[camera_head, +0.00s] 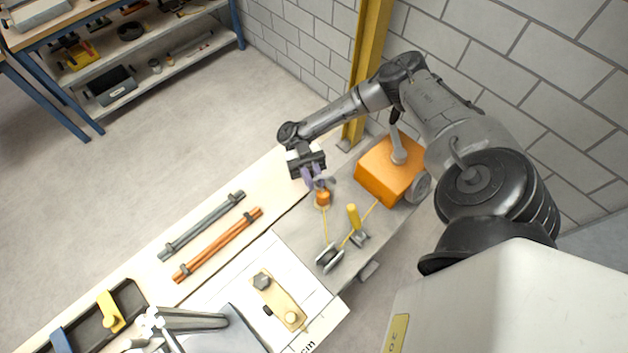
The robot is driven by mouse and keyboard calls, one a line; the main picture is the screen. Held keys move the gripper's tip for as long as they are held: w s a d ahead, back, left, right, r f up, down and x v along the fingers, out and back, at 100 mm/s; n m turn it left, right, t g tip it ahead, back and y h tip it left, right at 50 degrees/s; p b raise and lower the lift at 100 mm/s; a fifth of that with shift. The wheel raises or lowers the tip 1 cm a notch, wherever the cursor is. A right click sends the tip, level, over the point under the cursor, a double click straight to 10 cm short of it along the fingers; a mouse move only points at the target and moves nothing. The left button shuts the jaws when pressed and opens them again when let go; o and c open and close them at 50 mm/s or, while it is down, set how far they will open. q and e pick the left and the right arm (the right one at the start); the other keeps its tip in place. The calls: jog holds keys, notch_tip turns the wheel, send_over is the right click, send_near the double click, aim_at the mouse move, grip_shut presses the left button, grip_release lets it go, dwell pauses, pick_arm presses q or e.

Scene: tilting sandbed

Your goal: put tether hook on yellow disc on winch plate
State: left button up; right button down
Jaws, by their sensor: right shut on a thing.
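My right gripper (312,178) is over the grey winch plate (345,187), its fingers pointing down and shut on a small part. That part is mostly hidden by the fingers; I take it for the tether hook. A small orange piece (322,198) is just below the fingertips, with a yellowish rim under it that may be the yellow disc. I cannot tell whether the held part touches it. A yellow tether (325,228) runs from there to a grey pulley (329,258), then up to an orange box (389,170).
A yellow peg (353,217) stands near the tether. A tan plate (276,298) with a bolt and knob lies in front. A grey rod (202,226) and an orange rod (218,245) lie on the bench. A yellow post (369,50) rises behind the plate.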

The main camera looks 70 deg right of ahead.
jog(key=shift+f, duration=0.8)
jog(key=shift+f, duration=0.35)
jog(key=c, duration=1.1)
grip_release()
jog(key=shift+r, duration=0.1)
